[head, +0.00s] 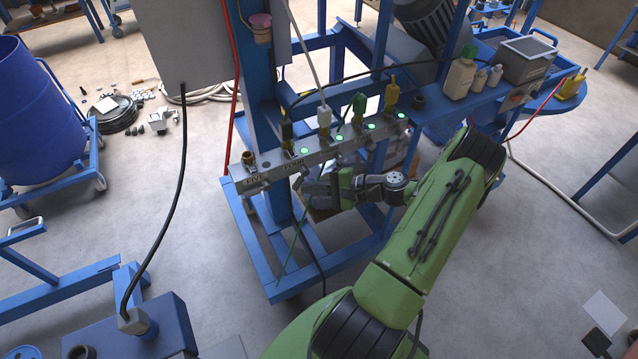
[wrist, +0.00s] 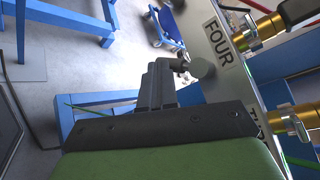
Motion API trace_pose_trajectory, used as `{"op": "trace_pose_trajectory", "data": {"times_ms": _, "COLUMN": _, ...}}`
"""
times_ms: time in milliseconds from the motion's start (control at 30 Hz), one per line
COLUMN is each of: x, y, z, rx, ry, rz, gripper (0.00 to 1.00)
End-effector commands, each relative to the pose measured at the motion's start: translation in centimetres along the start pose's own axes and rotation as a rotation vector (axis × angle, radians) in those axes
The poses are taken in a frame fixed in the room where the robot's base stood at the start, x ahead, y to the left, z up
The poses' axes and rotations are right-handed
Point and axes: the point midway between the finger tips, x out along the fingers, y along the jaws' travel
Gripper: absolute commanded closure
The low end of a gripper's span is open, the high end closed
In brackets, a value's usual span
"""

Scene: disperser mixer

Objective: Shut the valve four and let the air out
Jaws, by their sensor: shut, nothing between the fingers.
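The manifold bar (head: 320,152) is a pale metal strip with fittings, labels and green lit spots, fixed to a blue frame. In the wrist view, the label FOUR (wrist: 222,40) shows on the bar. A grey rounded valve handle (wrist: 200,67) sits beside that label. My gripper (head: 308,189) is below the bar in the head view. It is shut and empty. In the wrist view, its dark fingertips (wrist: 160,72) are close to the handle's left side; I cannot tell whether they touch it. The handle is small and partly unclear in the head view.
Brass fittings (wrist: 270,27) with hoses stick out of the bar. Hoses and a black cable hang around the frame. A blue shelf (head: 440,107) with bottles and a grey box (head: 526,60) is at the right. A blue drum (head: 35,110) stands far left.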

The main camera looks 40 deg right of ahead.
Motion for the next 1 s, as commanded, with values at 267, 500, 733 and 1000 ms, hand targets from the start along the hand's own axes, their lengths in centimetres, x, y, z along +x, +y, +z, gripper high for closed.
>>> {"op": "trace_pose_trajectory", "data": {"times_ms": 267, "x": 0.7, "y": 0.2, "z": 0.5, "rx": 0.165, "ry": -0.149, "rz": -0.150, "gripper": 1.00}}
{"op": "trace_pose_trajectory", "data": {"times_ms": 500, "x": 1.1, "y": 0.0, "z": 1.2, "rx": 0.163, "ry": -0.148, "rz": -0.147, "gripper": 1.00}}
{"op": "trace_pose_trajectory", "data": {"times_ms": 733, "x": 1.5, "y": -0.1, "z": 1.7, "rx": 0.163, "ry": -0.148, "rz": -0.146, "gripper": 1.00}}
{"op": "trace_pose_trajectory", "data": {"times_ms": 1000, "x": 1.6, "y": -0.2, "z": 2.0, "rx": 0.162, "ry": -0.147, "rz": -0.145, "gripper": 1.00}}
